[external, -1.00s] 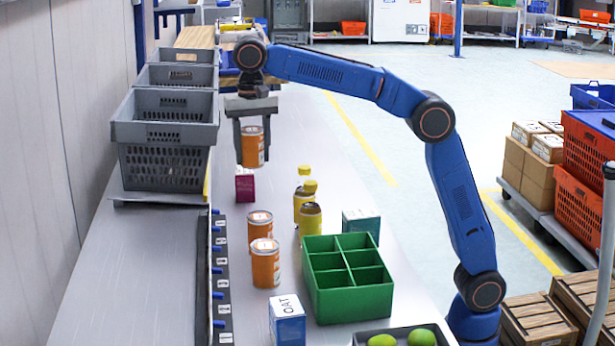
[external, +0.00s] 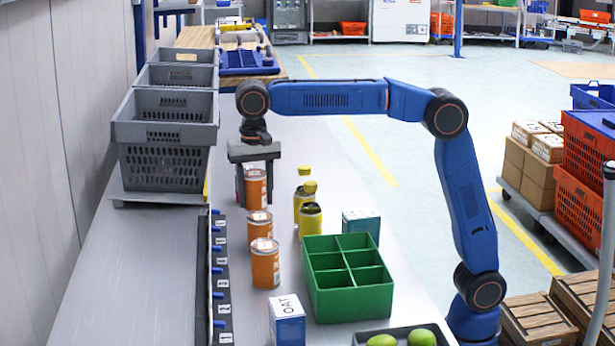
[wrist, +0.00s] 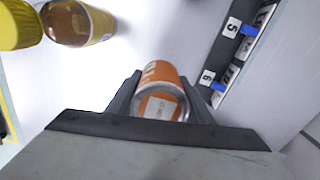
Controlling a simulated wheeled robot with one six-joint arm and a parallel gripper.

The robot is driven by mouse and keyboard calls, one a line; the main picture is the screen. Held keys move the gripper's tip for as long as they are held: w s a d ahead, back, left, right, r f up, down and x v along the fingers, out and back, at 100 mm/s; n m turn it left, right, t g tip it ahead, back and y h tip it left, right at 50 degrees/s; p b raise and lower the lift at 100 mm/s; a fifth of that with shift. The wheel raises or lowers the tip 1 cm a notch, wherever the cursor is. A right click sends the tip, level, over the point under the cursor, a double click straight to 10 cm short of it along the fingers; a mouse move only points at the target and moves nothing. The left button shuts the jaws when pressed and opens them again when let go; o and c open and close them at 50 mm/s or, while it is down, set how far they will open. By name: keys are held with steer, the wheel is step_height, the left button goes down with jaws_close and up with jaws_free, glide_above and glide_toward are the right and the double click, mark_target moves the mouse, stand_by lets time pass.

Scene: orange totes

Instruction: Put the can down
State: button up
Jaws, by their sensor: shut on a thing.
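My gripper (external: 254,186) is shut on an orange can (external: 256,190) with a silver top. The can is upright and low, close to the table, behind two other orange cans. I cannot tell whether its base touches the surface. In the wrist view the can (wrist: 159,100) sits between the two dark fingers (wrist: 160,100), its lidded end toward the camera. Two matching orange cans, one (external: 260,226) nearer the held can and one (external: 265,265) closer to the front, stand on the table (external: 150,280).
Yellow-capped bottles (external: 310,215) stand right of the cans. A green divided box (external: 350,301), a teal box (external: 361,222) and an oat carton (external: 287,318) are nearer. Grey crates (external: 165,150) stand at left. A numbered strip with blue tabs (external: 218,270) runs left of the cans.

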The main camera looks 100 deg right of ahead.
mark_target(255, 173)
steer(key=shift+f, duration=2.05)
steer(key=shift+f, duration=0.1)
steer(key=o, duration=1.3)
step_height(255, 173, up, 12)
